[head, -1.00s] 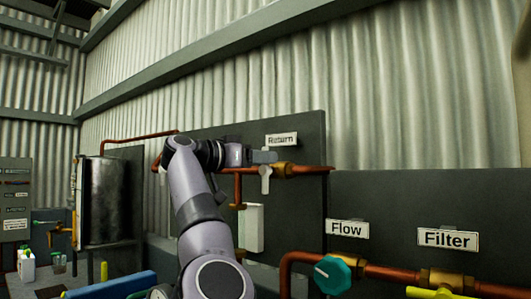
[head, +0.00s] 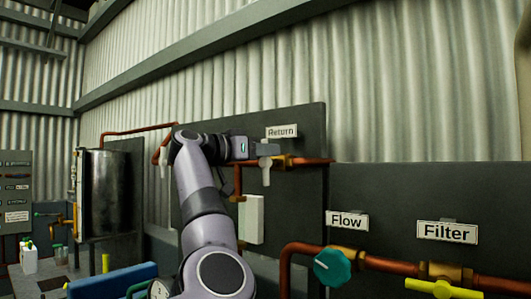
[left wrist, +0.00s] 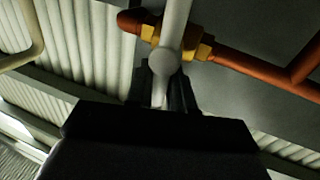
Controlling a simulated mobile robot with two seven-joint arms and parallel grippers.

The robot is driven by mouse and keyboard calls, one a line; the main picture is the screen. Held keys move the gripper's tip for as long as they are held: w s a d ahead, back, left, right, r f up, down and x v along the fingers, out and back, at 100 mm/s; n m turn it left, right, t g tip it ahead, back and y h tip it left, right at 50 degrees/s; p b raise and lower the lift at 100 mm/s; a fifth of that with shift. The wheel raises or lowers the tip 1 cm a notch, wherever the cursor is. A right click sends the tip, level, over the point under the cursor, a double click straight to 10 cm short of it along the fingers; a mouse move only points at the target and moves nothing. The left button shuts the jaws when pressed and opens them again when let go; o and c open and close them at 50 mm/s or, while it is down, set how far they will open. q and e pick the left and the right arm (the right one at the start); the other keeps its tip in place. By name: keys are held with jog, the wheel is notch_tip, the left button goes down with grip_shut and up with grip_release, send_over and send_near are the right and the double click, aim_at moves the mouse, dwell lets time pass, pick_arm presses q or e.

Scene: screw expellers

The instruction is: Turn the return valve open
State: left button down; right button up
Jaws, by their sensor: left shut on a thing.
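The return valve sits on a copper pipe below the "Return" sign (head: 281,131). Its brass body (head: 283,162) and pale lever (head: 266,172) show in the head view, with the lever hanging down. My left gripper (head: 264,149) is at the lever's upper part, in front of the dark panel. In the left wrist view, the gripper (left wrist: 166,95) is shut on the pale lever (left wrist: 174,25), whose round hub lies just beyond the fingertips. The brass body (left wrist: 183,42) is behind the lever. The held part of the lever is partly hidden by the fingers. My right gripper is not in view.
A white box (head: 252,220) is below the return pipe. A metal tank (head: 105,193) stands at left.

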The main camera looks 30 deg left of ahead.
pick_arm(q)
jog(key=shift+w+a+f+n+t+y+b, duration=0.1)
jog(key=shift+a+f+n+t+y+b, duration=0.5)
jog(key=shift+n, duration=2.75)
jog(key=shift+a+f+n+t+y+b, duration=0.35)
jog(key=shift+n+t+y, duration=0.4)
jog(key=shift+n, duration=2.65)
jog(key=shift+w+a+f+n+t+y+b, duration=0.1)
jog(key=shift+a+f+n+t+y+b, duration=0.4)
jog(key=shift+n, duration=2.85)
jog(key=shift+d+y, duration=0.15)
jog(key=shift+y, duration=0.3)
jog(key=c, duration=1.1)
grip_release()
jog(key=shift+s, duration=0.1)
jog(key=shift+b+v, duration=1.4)
jog(key=shift+v, duration=2.2)
